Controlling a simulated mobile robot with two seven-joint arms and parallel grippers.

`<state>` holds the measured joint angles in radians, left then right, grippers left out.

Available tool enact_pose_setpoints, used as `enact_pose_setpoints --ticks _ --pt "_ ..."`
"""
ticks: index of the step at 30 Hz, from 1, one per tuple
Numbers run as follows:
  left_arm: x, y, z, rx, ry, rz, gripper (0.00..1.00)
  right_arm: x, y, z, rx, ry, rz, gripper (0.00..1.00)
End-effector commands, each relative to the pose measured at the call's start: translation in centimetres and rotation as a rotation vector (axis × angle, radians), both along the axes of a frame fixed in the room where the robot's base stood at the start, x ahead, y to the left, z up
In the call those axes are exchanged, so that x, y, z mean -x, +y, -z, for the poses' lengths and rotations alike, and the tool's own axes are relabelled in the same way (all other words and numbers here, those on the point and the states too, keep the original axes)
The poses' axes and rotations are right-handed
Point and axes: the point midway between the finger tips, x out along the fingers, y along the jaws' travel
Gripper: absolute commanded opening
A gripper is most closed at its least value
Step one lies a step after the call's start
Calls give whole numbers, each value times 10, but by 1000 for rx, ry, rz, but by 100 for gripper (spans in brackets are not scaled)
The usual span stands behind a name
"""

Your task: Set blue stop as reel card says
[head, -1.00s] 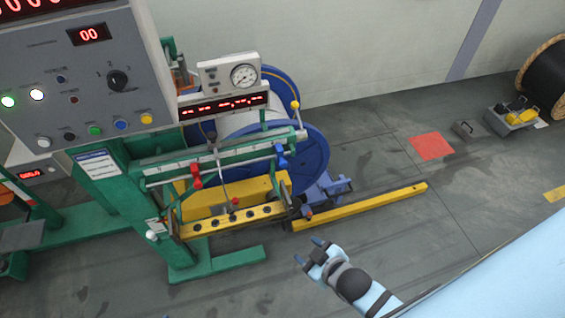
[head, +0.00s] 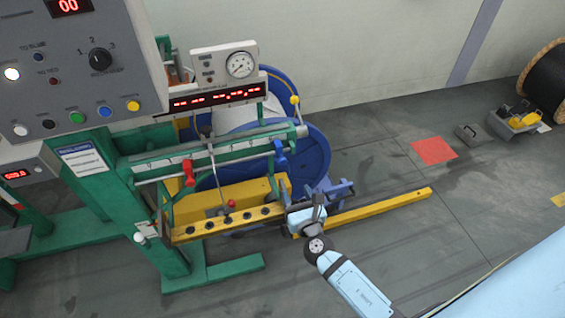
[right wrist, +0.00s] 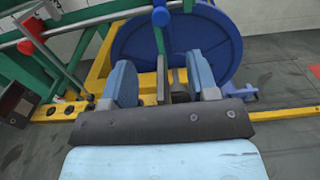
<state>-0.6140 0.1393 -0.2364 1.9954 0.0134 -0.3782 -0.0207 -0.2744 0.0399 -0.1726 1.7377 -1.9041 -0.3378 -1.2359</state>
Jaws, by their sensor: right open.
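The blue stop (head: 280,152) hangs on the green scaled rail (head: 215,155), near its right end. In the right wrist view the blue stop (right wrist: 160,16) shows at the top, above and beyond my fingers. My right gripper (head: 306,212) is below and slightly right of it in the head view, by the right end of the yellow beam. In the right wrist view my right gripper (right wrist: 162,82) is open, with a dark upright bar visible between its fingers. I cannot make out which card is the reel card. My left gripper is not in view.
A red stop (head: 188,172) sits further left on the rail. The blue reel (head: 310,155) stands behind it. A yellow beam (head: 205,229) with black knobs lies below. A white card (head: 84,160) is on the green post. Floor at right is mostly clear.

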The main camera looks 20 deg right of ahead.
Motion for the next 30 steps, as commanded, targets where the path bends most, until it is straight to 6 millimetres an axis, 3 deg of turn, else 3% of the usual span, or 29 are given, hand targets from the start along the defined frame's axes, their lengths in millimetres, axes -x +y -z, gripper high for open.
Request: enact_pose_setpoints --ticks 18,24,30 --pt "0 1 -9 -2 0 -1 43 -114 -16 -1 -6 -1 1 54" --pt "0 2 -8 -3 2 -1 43 -128 -19 0 -7 1 1 54" --pt "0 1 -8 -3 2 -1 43 -130 -19 0 -7 0 1 54"
